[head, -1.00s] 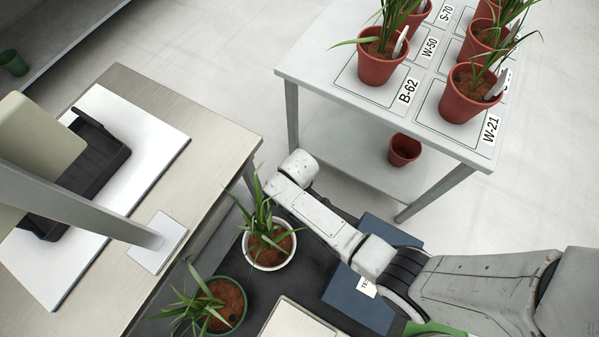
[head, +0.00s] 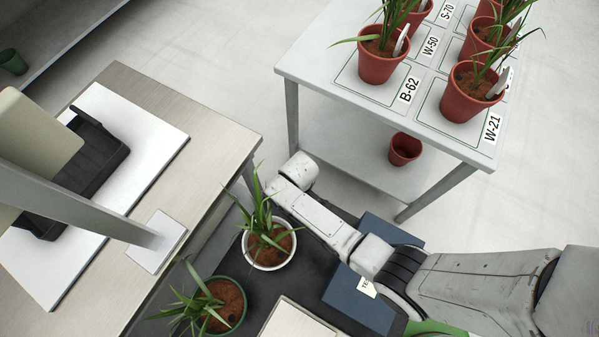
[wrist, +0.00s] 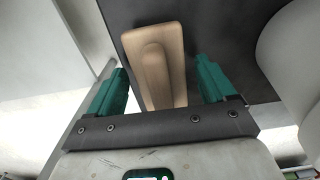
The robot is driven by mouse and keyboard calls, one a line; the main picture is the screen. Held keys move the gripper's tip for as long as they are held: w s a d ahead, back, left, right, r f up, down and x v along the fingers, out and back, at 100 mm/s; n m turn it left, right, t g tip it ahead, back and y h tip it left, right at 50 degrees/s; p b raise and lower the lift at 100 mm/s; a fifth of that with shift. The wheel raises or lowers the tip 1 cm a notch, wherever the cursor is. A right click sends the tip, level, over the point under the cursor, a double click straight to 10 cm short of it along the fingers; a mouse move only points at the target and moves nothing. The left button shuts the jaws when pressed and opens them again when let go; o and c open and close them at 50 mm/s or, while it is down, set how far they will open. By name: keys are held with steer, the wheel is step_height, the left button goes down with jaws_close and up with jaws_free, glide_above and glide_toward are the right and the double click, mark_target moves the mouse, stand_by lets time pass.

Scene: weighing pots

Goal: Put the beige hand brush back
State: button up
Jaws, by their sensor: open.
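The beige hand brush (wrist: 158,65) shows in the wrist view, lying on a dark surface with its long raised handle towards me. My gripper (wrist: 165,75) has its two green fingers spread apart, one on each side of the brush. No finger visibly touches it, and I cannot tell how far above the surface the fingers are. In the head view the brush and my fingertips are hidden; only my arm shows, reaching over the dark tray area.
A plant in a white pot (head: 269,262) and one in a green pot (head: 228,304) stand on the dark surface near my arm. A blue box (head: 358,300) lies beneath my arm. A white table (head: 300,73) holds several red pots. A bench (head: 200,118) is at left.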

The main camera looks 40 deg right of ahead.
steer(key=shift+r, duration=0.15)
step_height(320, 180, up, 12)
steer(key=p, duration=0.2)
steer(key=s+d+r+m, duration=0.2)
steer(key=s+d+r, duration=0.2)
steer(key=s+r, duration=0.2)
steer(key=s+d+r+m+t, duration=0.1)
steer(key=s+d+r+m, duration=0.2)
steer(key=s, duration=0.8)
step_height(320, 180, up, 3)
steer(key=shift+d+f, duration=0.15)
steer(key=shift+d, duration=0.25)
steer(key=shift+c, duration=0.2)
